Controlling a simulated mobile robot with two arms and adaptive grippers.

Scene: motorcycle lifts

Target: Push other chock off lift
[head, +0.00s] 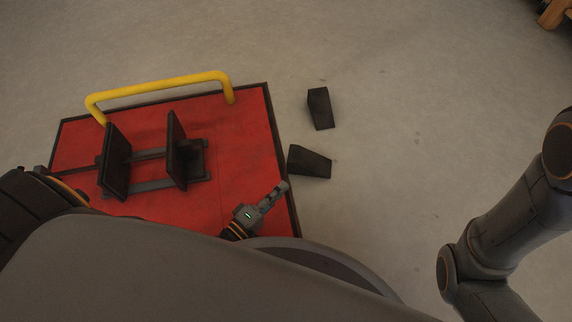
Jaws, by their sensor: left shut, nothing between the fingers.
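The lift (235,130) has a red deck with a dark rim and fills the left middle of the head view. Two dark wedge-shaped chocks show to the right of it. The farther chock (320,108) lies on the floor, clear of the rim. The nearer chock (310,162) appears to lie on the floor right beside the rim; I cannot tell if it touches. My left gripper (281,188) is shut and empty over the deck's right edge, just short of the nearer chock. My right arm shows at the right, but its gripper is out of view.
A yellow bar (160,87) arches over the lift's far end. A black wheel clamp with two upright plates (117,160) stands on the deck. The concrete floor (410,110) to the right is clear. A wooden object (555,13) shows at the top right corner.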

